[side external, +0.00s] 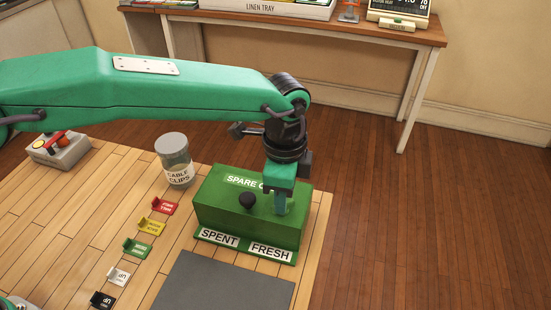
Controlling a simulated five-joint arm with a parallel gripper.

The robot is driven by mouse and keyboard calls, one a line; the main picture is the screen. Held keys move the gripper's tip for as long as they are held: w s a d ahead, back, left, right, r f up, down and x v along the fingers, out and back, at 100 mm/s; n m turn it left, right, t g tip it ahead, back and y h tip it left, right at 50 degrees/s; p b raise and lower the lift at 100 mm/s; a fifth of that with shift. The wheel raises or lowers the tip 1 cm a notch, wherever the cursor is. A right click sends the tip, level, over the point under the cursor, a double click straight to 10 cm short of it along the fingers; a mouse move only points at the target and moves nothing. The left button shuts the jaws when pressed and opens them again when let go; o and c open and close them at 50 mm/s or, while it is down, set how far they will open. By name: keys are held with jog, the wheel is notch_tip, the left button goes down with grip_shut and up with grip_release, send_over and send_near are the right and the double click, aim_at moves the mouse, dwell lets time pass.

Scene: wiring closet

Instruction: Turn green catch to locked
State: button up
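Several small coloured clips with label plates stand in a diagonal row on the wooden bench. The green one (137,248) lies between a yellow clip (151,226) and a white clip (118,276). Its print is too small to read, and I see no catch clearly marked locked. My gripper (281,208) points down at the right part of a green box (225,212) with a black knob (248,201). It is right of the knob and hides part of the "SPARE" label. Whether its fingers are apart, or touch the box, I cannot tell.
"SPENT" and "FRESH" plates (270,251) lie along the box's front. A cable-clips jar (175,163) stands behind left of the box, a grey mat (225,287) in front. A grey switch box (58,150) is at far left. Bare bench lies left of the clips.

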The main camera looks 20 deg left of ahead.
jog(key=shift+n, duration=1.2)
jog(key=shift+f, duration=0.15)
jog(key=shift+f, duration=1)
jog(key=shift+c, duration=0.3)
